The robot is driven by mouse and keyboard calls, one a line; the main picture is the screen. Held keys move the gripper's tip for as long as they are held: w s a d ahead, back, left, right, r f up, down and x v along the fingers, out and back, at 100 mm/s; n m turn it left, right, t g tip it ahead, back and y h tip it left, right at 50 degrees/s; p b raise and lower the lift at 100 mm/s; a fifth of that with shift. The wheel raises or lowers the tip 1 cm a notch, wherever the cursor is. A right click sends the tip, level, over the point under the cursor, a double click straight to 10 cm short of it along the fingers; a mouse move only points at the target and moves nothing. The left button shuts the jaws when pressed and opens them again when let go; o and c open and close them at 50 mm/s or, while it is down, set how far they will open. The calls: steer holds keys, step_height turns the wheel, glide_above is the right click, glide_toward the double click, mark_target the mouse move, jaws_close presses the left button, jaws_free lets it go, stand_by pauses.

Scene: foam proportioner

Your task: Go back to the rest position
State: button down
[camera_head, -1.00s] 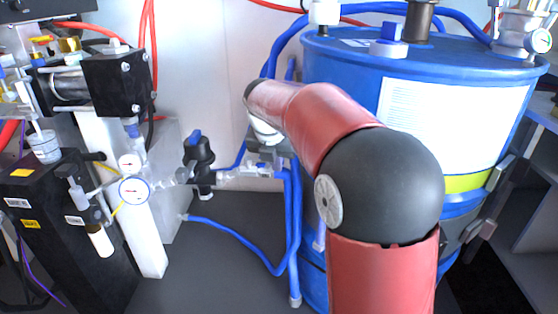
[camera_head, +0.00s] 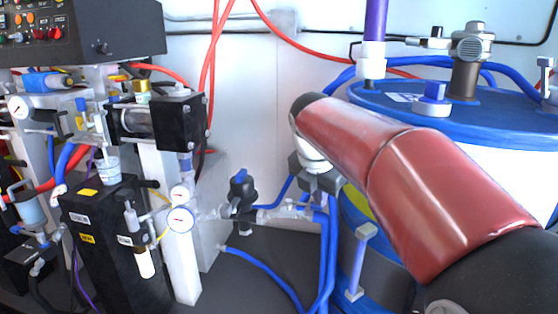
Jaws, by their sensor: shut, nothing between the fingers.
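My red and black arm reaches across the right half of the head view. My gripper (camera_head: 319,184) hangs at its far end, below the white wrist, and is small in view. It is shut and no object shows in it. Its fingertips are hard to make out against the blue hoses (camera_head: 327,240) just below. The gripper is left of the blue drum (camera_head: 455,108), in front of the pale wall; whether it touches the hoses cannot be told.
The proportioner machine (camera_head: 165,125) with gauges and a black control panel (camera_head: 85,32) stands at the left. Red hoses (camera_head: 213,80) run up the wall. The dark floor (camera_head: 255,245) is partly clear.

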steer(key=s+d+f+m+t+y, duration=0.1)
steer(key=s+f+m, duration=0.4)
steer(key=s+m, duration=0.7)
steer(key=s+f+m+y, duration=0.1)
steer(key=s+f+m, duration=0.4)
steer(key=s+m, duration=0.7)
steer(key=shift+d+f+m+t, duration=0.25)
steer(key=shift+d+m+t, duration=0.15)
steer(key=shift+m, duration=0.8)
